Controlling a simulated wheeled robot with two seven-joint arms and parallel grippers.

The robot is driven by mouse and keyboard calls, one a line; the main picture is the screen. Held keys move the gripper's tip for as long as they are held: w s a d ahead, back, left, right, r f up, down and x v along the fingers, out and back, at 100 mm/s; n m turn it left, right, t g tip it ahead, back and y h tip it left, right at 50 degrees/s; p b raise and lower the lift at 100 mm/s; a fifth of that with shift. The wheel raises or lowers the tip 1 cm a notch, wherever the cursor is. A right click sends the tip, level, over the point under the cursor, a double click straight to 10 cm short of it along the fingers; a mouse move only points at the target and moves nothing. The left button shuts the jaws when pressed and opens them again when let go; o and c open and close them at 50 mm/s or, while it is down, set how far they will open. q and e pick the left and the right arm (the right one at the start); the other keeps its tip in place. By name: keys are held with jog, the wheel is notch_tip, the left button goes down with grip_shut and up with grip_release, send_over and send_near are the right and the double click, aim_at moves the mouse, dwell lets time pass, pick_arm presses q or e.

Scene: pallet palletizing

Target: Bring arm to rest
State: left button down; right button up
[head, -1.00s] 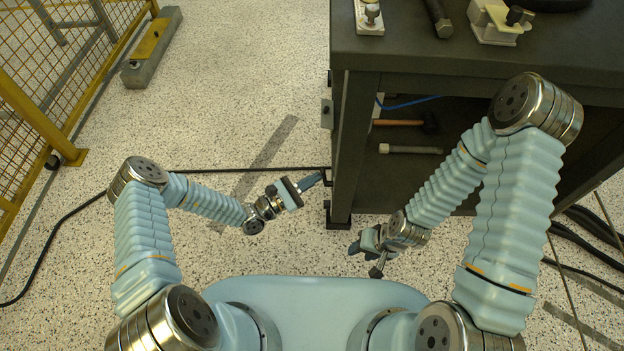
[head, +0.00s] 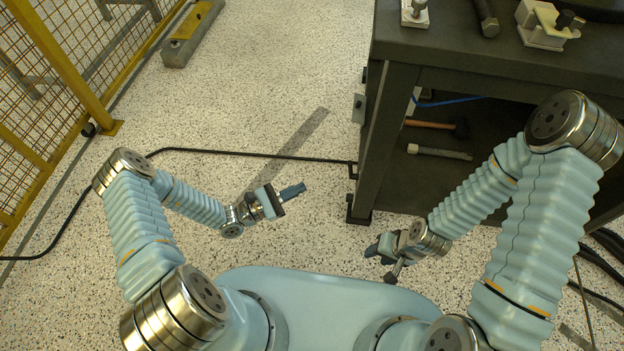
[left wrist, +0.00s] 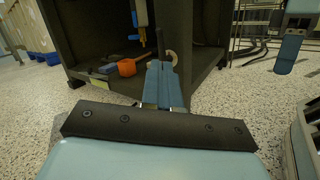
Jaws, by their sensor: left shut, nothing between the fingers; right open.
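My left gripper (head: 292,191) is on the left in the head view, over the speckled floor and left of the dark workbench. Its fingers are together with nothing between them. In the left wrist view its blue fingers (left wrist: 162,84) show closed, pointing toward the bench's open lower shelf. My right gripper (head: 382,258) is low in front of my body, below the bench's near edge. Its fingers are apart and it appears empty. Both arms are bent, with both grippers in front of my body and clear of the bench.
The dark workbench (head: 395,125) stands at the right with tools on its top and shelf. A black cable (head: 250,155) crosses the floor to the bench leg. A yellow mesh fence (head: 60,80) is at the left. The floor between is open.

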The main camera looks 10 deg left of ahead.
pick_arm(q)
jog(key=shift+s+a, duration=0.2)
jog(key=shift+a, duration=0.05)
jog(key=s+d+f+m+g+y+p, duration=0.15)
jog(key=s+m+g+y, duration=0.25)
jog(key=s+m+g, duration=0.4)
jog(key=s+d+f+m+g+y, duration=0.2)
jog(key=s+d+m+g+y, duration=0.15)
jog(key=s+m+g, duration=0.5)
jog(key=a+r+m+t+y, duration=0.1)
jog(key=t, duration=0.1)
jog(key=w+a+r+m+t+y, duration=0.1)
jog(key=t+y, duration=0.1)
jog(key=w+a+r+m+t+y+p, duration=0.1)
jog(key=a+t+y, duration=0.1)
jog(key=shift+w, duration=0.25)
jog(key=shift+f, duration=0.1)
